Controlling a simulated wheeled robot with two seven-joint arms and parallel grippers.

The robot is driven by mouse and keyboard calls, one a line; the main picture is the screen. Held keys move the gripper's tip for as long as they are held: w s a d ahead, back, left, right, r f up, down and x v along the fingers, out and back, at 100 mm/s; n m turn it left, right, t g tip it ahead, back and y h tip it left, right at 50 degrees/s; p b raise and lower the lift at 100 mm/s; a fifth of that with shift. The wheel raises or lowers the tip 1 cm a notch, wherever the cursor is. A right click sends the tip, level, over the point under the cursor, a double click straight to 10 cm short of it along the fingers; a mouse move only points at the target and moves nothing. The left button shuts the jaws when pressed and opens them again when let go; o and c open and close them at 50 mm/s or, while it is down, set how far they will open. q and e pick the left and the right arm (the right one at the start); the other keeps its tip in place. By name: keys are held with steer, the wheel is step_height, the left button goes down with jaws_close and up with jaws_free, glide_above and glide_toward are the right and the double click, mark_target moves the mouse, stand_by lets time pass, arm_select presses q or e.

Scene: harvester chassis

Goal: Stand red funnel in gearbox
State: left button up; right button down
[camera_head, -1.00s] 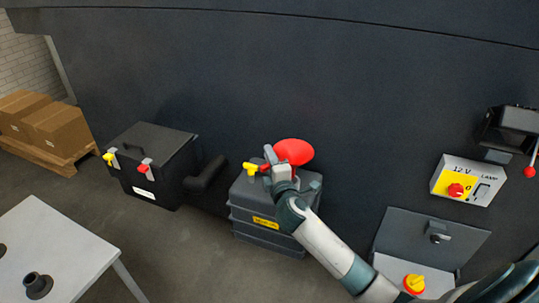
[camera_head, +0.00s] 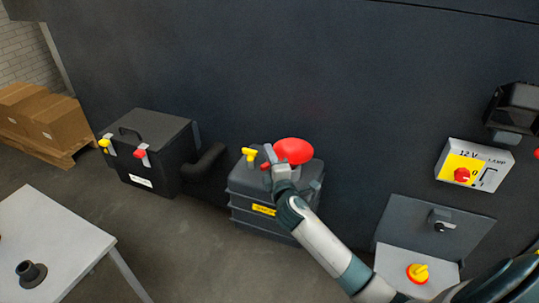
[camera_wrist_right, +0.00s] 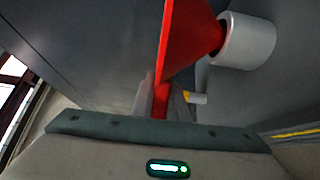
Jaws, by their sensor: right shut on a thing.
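The red funnel (camera_head: 294,150) is at the top of the grey gearbox (camera_head: 247,212), wide mouth up in the head view. In the right wrist view the funnel (camera_wrist_right: 188,40) shows its cone, with its narrow end at a light grey cylindrical neck (camera_wrist_right: 246,41). I cannot tell how deep the spout sits in the neck. My right gripper (camera_head: 272,160) is shut on the funnel; in the wrist view its fingers (camera_wrist_right: 160,98) close on a red part of it. A yellow-handled part (camera_head: 250,154) stands on the gearbox beside the gripper. My left gripper is not in view.
A black box (camera_head: 150,152) with yellow and red clips stands left of the gearbox. A white table (camera_head: 62,240) holds a dark flanged part (camera_head: 31,273). A 12 V lamp switch box (camera_head: 474,165) and an open-lidded box with a yellow-red knob (camera_head: 418,272) are at right.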

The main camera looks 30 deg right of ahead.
steer(key=c, duration=1.7)
jaws_free()
steer(key=shift+o, duration=0.2)
steer(key=b+v, duration=0.4)
steer(key=v, duration=1.3)
steer(key=shift+s, duration=0.2)
steer(key=shift+f, duration=0.15)
